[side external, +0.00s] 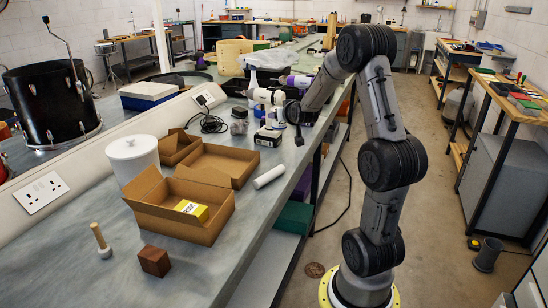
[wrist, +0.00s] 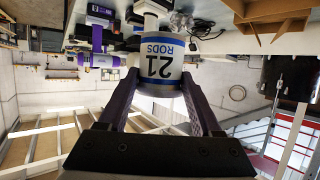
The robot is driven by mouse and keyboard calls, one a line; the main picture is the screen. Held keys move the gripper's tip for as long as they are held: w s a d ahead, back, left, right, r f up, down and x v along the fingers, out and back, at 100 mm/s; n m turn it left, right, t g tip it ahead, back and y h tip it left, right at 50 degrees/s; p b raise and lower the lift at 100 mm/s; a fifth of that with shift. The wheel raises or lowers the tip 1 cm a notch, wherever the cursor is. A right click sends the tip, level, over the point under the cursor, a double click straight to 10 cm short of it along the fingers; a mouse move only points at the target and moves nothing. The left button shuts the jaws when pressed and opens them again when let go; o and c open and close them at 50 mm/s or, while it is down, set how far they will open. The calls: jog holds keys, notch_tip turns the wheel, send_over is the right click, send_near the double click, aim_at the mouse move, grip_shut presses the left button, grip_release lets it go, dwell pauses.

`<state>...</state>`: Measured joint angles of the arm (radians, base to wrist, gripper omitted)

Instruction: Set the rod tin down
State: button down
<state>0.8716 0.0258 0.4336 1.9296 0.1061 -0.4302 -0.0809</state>
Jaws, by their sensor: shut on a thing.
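The rod tin (wrist: 161,69) is white with blue bands and reads "21 RODS". Its label is upside down in the wrist view, which itself appears inverted. My gripper (wrist: 160,80) is shut on the tin, with one purple finger on each side. In the side external view my gripper (side external: 284,113) reaches left over the bench's right part, and the tin (side external: 274,118) shows small at its end, among other items. I cannot tell whether the tin's base touches the bench.
The grey bench (side external: 190,270) holds open cardboard boxes (side external: 185,224), a white lidded tub (side external: 132,156), a white cylinder lying down (side external: 269,177), a wooden peg (side external: 101,241) and a brown block (side external: 155,261). The front left is mostly clear.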

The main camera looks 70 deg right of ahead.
aim_at(286, 128)
jog(key=f, duration=0.1)
jog(key=s+f, duration=0.1)
jog(key=f, duration=0.2)
jog(key=shift+s+d+f, duration=0.3)
jog(key=shift+d+f, duration=0.1)
jog(key=shift+w+d+f, duration=0.15)
jog(key=shift+d+f, duration=0.1)
jog(key=shift+f, duration=0.05)
jog(key=f+x, duration=0.1)
jog(key=x, duration=0.4)
jog(key=f+x, duration=0.1)
jog(key=x, duration=0.4)
jog(key=a+f+x, duration=0.1)
jog(key=x, duration=0.4)
jog(key=shift+d+f, duration=0.2)
jog(key=shift+f, duration=0.15)
jog(key=shift+d+f, duration=0.1)
jog(key=shift+f, duration=1.55)
